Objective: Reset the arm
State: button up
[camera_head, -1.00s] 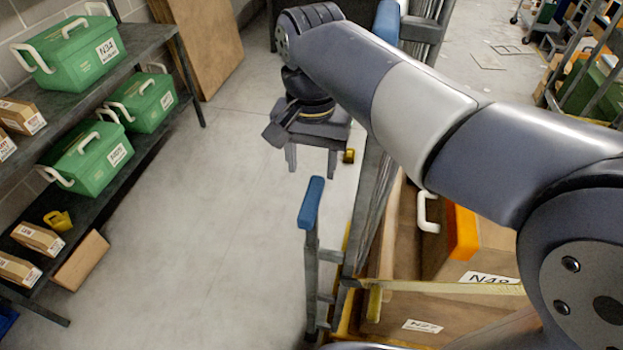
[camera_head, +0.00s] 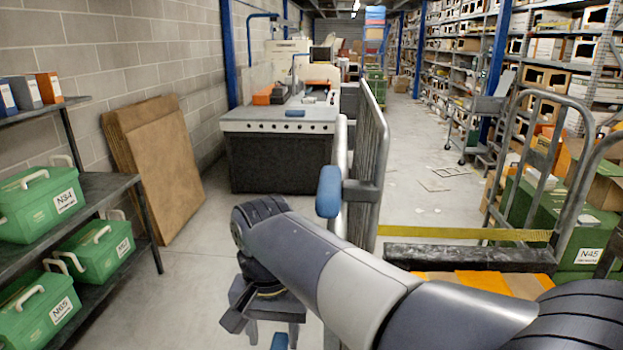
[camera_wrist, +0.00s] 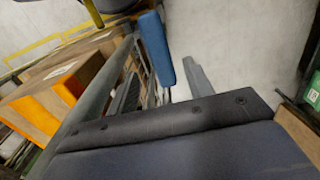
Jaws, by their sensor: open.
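My arm stretches from the lower right of the head view toward the middle, bent down at the wrist. In the wrist view a blue-capped rail (camera_wrist: 155,50) of a metal cart lies close by the gripper, beside bare floor. A blue cap also shows in the head view (camera_head: 329,192), beyond and right of the gripper.
A dark shelf (camera_head: 110,190) with green cases (camera_head: 102,245) stands at left, brown boards (camera_head: 160,165) leaning beyond it. A workbench (camera_head: 275,125) is ahead. Floor is clear between shelf and cart.

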notch_tip(320, 180, down, 7)
jog(key=shift+r, duration=0.2)
jog(key=shift+f+b, duration=0.55)
jog(key=shift+b, duration=0.2)
jog(key=shift+r, duration=0.1)
